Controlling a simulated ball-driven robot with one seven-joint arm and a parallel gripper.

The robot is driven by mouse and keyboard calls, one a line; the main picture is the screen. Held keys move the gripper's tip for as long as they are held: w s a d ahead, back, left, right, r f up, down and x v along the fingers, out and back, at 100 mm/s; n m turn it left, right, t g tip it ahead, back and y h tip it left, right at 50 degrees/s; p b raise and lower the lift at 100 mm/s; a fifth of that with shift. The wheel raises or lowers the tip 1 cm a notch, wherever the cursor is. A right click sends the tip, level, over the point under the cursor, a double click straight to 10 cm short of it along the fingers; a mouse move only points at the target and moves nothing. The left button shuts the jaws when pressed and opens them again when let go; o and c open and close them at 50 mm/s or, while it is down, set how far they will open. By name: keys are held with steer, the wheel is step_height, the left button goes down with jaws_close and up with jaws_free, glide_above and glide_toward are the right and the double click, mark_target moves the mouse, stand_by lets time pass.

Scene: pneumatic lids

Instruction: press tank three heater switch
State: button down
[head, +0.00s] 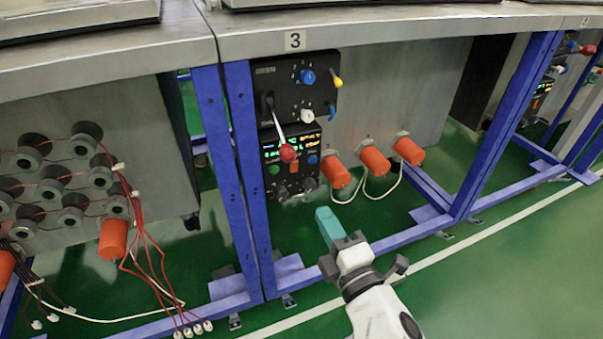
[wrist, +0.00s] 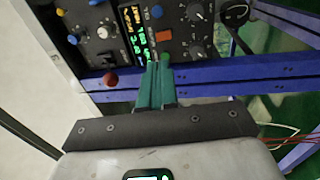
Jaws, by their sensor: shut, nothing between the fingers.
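Tank three is marked by a "3" label (head: 295,40) on the table edge. Below it, a black lower panel carries a lit green and orange display (head: 290,147), a green button (head: 274,170), an orange-red switch (head: 294,168) and a blue button (head: 313,160). Lettering beside the controls is too small to read, so I cannot tell which is the heater switch. My gripper (head: 322,213) has teal fingers, shut and empty, below and in front of the panel. In the wrist view the fingertips (wrist: 157,64) overlap the display's end beside the green button (wrist: 165,57); the orange-red switch (wrist: 164,34) lies beyond.
A red-ball lever (head: 287,152) sticks out in front of the lower panel. An upper panel (head: 290,80) holds knobs and levers. Orange cylinders (head: 376,161) with white cables stand to the right. Blue frame legs (head: 245,170) flank the tank. Green floor is free in front.

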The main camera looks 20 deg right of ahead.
mark_target(296, 165)
steer(key=w, duration=0.4)
steer(key=w+r, duration=0.1)
steer(key=w, duration=0.7)
steer(key=shift+r, duration=0.25)
